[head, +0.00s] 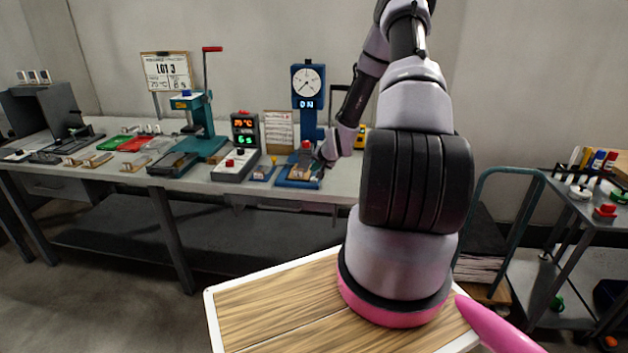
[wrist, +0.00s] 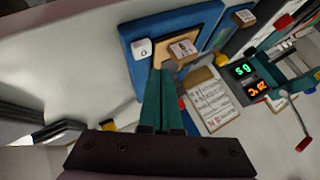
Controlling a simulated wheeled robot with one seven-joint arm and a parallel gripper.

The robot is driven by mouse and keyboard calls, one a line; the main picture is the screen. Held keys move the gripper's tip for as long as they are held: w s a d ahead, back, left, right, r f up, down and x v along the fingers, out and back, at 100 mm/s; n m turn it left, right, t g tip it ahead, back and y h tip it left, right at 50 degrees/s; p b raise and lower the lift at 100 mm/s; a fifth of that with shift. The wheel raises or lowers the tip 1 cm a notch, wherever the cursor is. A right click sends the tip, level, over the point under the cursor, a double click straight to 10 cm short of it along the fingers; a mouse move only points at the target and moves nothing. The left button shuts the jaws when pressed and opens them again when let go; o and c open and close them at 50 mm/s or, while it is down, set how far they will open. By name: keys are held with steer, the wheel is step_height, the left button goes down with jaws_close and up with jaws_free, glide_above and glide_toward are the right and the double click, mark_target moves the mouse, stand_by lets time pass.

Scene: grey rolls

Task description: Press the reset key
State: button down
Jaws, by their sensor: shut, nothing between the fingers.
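A blue press stand with a round dial (head: 307,80) and a lit display stands on the bench. In the wrist view its blue base (wrist: 134,33) carries a white key (wrist: 142,48) with a dark mark and a brownish block (wrist: 183,49) with small lettering. I cannot read a reset label on either. My gripper (wrist: 163,68) has its green fingers shut and empty, with the tips beside these two pieces. I cannot tell whether they touch. In the head view my gripper (head: 322,158) is small at the right side of the blue base.
A grey box with a red button (head: 230,162) and a lit two-line display (head: 245,128) stand left of the blue stand. A notice card (head: 279,132) stands behind. A green press (head: 205,140) is farther left. A cart (head: 577,205) stands at the right.

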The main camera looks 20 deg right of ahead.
mark_target(315, 180)
steer(key=shift+r, duration=1.9)
steer(key=shift+r, duration=0.1)
